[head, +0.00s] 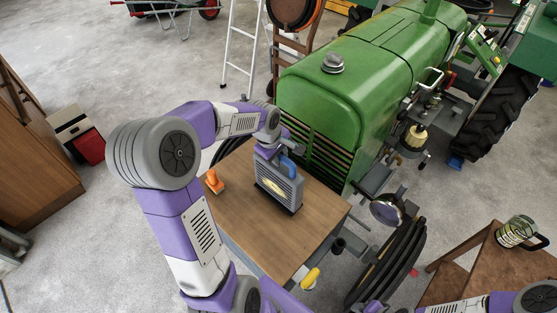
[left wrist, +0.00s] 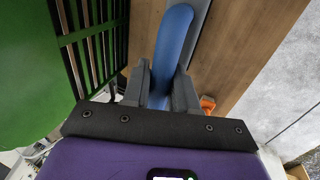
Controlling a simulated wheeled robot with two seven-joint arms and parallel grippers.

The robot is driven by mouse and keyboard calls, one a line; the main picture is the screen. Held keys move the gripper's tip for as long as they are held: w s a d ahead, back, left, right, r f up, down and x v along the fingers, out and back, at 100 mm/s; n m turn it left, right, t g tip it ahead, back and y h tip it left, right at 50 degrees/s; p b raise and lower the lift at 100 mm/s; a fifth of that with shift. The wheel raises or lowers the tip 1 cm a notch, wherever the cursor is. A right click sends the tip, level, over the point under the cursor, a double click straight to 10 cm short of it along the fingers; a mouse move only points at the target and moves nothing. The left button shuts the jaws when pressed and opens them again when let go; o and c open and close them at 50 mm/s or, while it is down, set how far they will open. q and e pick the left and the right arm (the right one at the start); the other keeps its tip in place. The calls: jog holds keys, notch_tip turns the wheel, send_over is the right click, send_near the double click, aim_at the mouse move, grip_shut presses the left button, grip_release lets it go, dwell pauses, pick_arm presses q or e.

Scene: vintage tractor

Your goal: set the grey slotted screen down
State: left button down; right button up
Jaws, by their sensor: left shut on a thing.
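The grey slotted screen (head: 278,188) is upright over the wooden tabletop (head: 250,230), in front of the green tractor's grille. Its lower edge is at or very close to the wood; I cannot tell whether it touches. My left gripper (head: 286,157) is shut on the blue handle at the screen's top. In the left wrist view the blue handle (left wrist: 172,45) lies between the two grey fingers (left wrist: 160,88), and the screen's body is mostly hidden. My right arm shows only at the bottom right edge; its gripper is out of the picture.
An orange object (head: 213,181) stands on the table's left edge, left of the screen. The green tractor (head: 350,85) rises close behind the table, with a round lamp (head: 386,210) at right. The tabletop's front half is clear. A brown stand (head: 480,270) holds a mug (head: 516,232).

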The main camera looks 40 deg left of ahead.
pick_arm(q)
jog(key=shift+f, duration=0.95)
jog(key=shift+f, duration=0.1)
jog(key=c, duration=0.9)
grip_release()
jog(key=v, duration=1.2)
